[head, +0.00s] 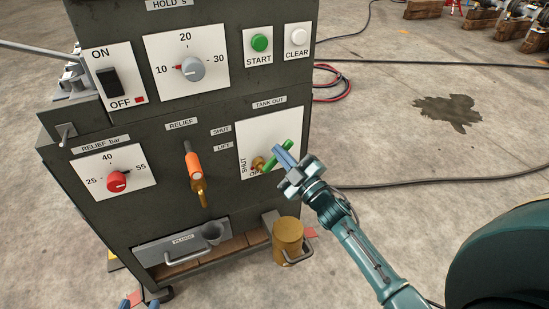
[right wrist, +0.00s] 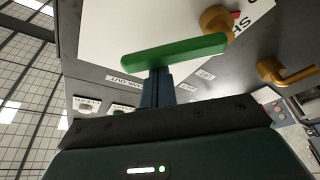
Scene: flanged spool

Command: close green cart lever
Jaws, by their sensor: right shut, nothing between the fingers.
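The green lever (head: 280,155) sits on a white panel marked TANK OUT on the cart's front. It slants up and right from its brass valve body (head: 258,163); SHUT and another partly hidden mark are printed beside the valve. My right gripper (head: 283,155) is shut and empty, its blue fingers at the lever from the right. In the right wrist view, the green lever (right wrist: 175,52) lies across the tips of the shut fingers (right wrist: 158,72); I cannot tell if they touch.
The dark cart (head: 140,150) carries an orange relief handle (head: 193,168), a red knob (head: 117,181), a grey knob (head: 190,68) and a green START button (head: 260,43). A brass canister (head: 288,240) stands at its lower right. Floor to the right is mostly open, with cables.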

